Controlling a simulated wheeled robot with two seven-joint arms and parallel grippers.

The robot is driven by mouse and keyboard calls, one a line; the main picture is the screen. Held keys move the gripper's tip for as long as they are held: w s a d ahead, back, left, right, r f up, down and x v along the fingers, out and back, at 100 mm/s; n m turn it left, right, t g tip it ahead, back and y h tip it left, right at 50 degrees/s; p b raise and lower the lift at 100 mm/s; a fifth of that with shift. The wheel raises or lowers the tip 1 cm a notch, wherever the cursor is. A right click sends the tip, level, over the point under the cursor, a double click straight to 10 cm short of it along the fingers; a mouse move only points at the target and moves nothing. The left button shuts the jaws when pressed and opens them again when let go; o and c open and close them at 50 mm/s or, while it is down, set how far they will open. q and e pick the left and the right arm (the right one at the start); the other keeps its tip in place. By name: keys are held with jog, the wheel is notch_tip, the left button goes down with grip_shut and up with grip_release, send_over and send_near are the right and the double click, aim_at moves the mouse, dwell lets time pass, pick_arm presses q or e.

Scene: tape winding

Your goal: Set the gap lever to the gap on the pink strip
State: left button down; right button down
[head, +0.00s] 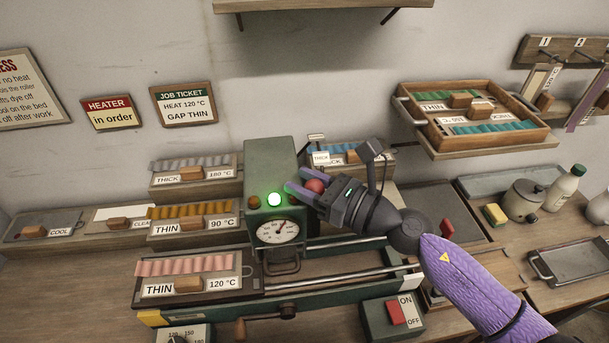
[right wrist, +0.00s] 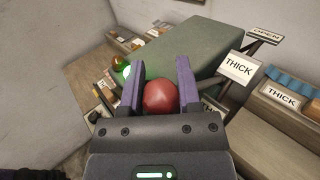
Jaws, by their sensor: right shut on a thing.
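The gap lever's red ball knob (head: 315,186) is at the right side of the green machine housing (head: 270,160). My right gripper (head: 297,181) is shut on the knob, which also shows between the purple fingers in the right wrist view (right wrist: 161,98). A THICK plate (right wrist: 238,67) and an OPEN plate (right wrist: 265,34) stand right of the knob there; another plate beside the knob is mostly hidden. I cannot tell which mark the lever is at. The pink strip (head: 185,266) lies on a holder at front left, labelled THIN (head: 159,289) and 120 °C. My left gripper is out of view.
A job ticket (head: 184,104) reads HEAT 120 °C, GAP THIN. A green lamp (head: 274,199) glows above a dial (head: 277,231). An ON/OFF switch (head: 394,314) is at the front. Other strip holders stand behind and left; a wooden tray (head: 545,141) hangs at right.

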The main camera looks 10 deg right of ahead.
jog(key=shift+c, duration=1.6)
grip_release()
jog(key=b+v, duration=0.3)
jog(key=v, duration=0.7)
